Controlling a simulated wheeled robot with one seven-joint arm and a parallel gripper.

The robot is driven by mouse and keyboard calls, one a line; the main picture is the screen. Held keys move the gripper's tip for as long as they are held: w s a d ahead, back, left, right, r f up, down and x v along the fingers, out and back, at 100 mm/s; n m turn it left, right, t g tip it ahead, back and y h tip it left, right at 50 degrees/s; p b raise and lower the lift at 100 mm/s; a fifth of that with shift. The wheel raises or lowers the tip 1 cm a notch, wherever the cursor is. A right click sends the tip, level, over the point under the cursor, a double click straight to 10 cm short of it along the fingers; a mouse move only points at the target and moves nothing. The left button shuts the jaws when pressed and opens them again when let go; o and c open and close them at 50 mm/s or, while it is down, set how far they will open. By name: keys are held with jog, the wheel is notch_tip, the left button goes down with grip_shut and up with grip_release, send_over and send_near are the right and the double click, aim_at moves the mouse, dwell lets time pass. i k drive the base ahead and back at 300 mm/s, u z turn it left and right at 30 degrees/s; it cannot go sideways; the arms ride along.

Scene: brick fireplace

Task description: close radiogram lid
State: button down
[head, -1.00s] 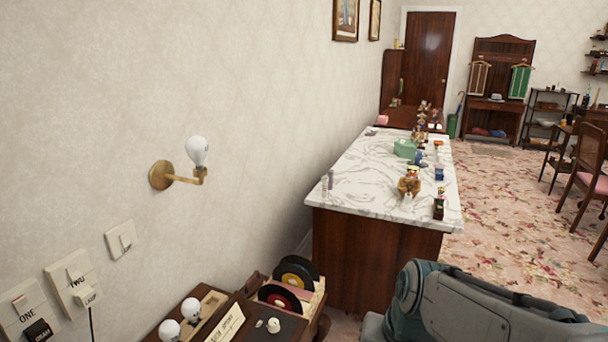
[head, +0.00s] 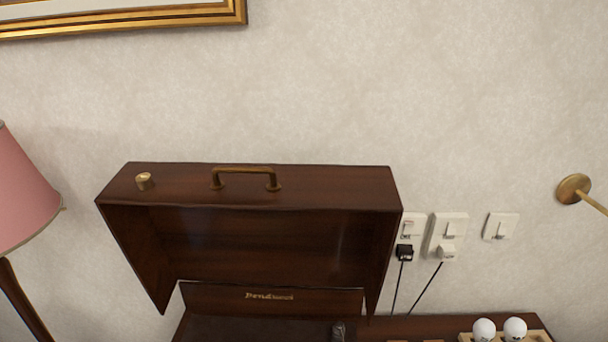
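The radiogram lid (head: 250,240) is dark brown wood and stands raised against the wall in the head view, its hollow inside facing me. The lower part of the radiogram is cut off by the frame. My gripper is not in view.
A pink lamp (head: 22,190) stands at the left. Wall sockets (head: 446,233) with plugs and cords are right of the lid. A brass wall fitting (head: 574,189) is at far right.

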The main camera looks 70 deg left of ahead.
aim_at(322, 225)
jog(key=u, duration=0.95)
jog(key=k, duration=0.95)
jog(key=u, duration=1.25)
jog(key=i, duration=0.5)
jog(key=z, duration=0.05)
